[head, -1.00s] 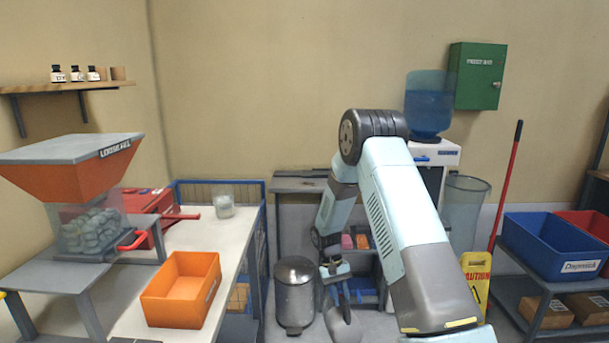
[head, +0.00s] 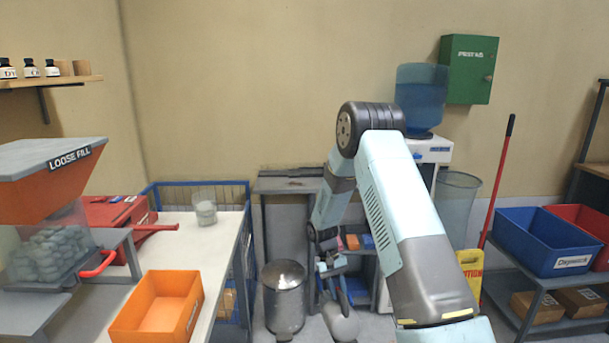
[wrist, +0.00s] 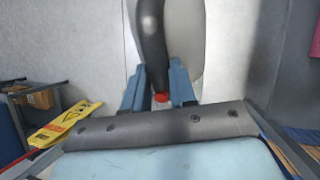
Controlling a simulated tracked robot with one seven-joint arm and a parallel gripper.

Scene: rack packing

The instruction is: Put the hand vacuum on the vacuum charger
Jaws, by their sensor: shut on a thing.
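My gripper (head: 333,272) hangs low in front of the small shelf in the head view and is shut on the hand vacuum (head: 341,322). The vacuum is pale grey and hangs below the gripper. In the wrist view the gripper's blue fingers (wrist: 158,92) close around the dark handle (wrist: 152,45), with a red button (wrist: 160,98) between them. The vacuum's pale body (wrist: 186,42) shows beyond the handle. I cannot make out the vacuum charger in either view.
A metal bin (head: 284,300) stands just left of the vacuum. A grey bench (head: 288,186) is behind it. A white table (head: 216,243) with an orange tray (head: 157,307) is at left. A yellow caution sign (head: 471,274) and a rack with a blue bin (head: 540,242) are at right.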

